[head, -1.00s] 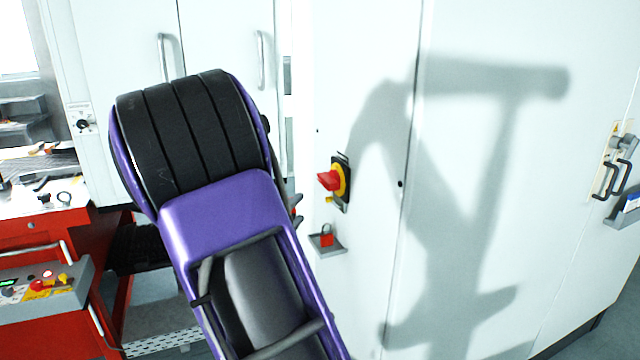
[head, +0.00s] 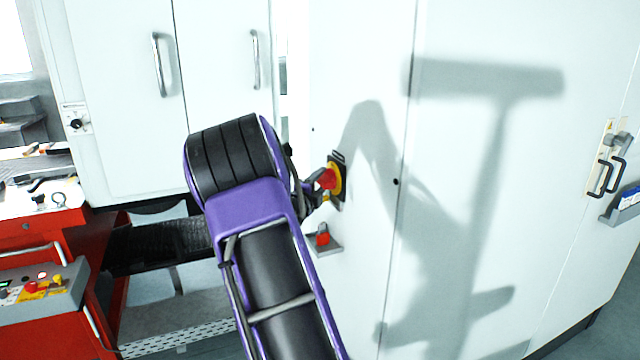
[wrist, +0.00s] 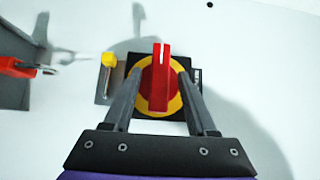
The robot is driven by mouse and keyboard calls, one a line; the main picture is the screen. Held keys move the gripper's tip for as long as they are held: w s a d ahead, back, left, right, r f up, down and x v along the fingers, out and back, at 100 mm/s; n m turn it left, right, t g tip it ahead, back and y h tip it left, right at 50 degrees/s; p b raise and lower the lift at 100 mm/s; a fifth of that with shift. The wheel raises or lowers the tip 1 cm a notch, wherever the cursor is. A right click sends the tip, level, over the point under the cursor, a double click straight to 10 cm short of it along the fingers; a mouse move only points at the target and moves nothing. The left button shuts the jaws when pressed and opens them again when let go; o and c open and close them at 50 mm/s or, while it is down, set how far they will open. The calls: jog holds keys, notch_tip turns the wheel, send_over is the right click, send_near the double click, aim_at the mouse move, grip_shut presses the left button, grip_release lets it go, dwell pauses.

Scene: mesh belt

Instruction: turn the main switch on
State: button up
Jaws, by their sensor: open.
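The main switch is a red rotary handle (wrist: 160,80) on a round yellow plate (wrist: 147,105) with a black backing. It is mounted on the white cabinet front. The red handle also shows in the head view (head: 327,179). In the wrist view my gripper (wrist: 153,75) is open, with one finger on each side of the red handle. A small gap seems to show between the fingers and the handle; whether either touches I cannot tell. In the head view my arm hides most of the gripper.
A red padlock (head: 322,236) sits on a small grey ledge below the switch. A yellow-headed part (wrist: 108,60) lies beside the switch plate. The white cabinet (head: 480,200) closes off the space ahead. A red workbench (head: 40,240) with a control box stands at left.

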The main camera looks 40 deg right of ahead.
grip_shut()
dwell(0.3)
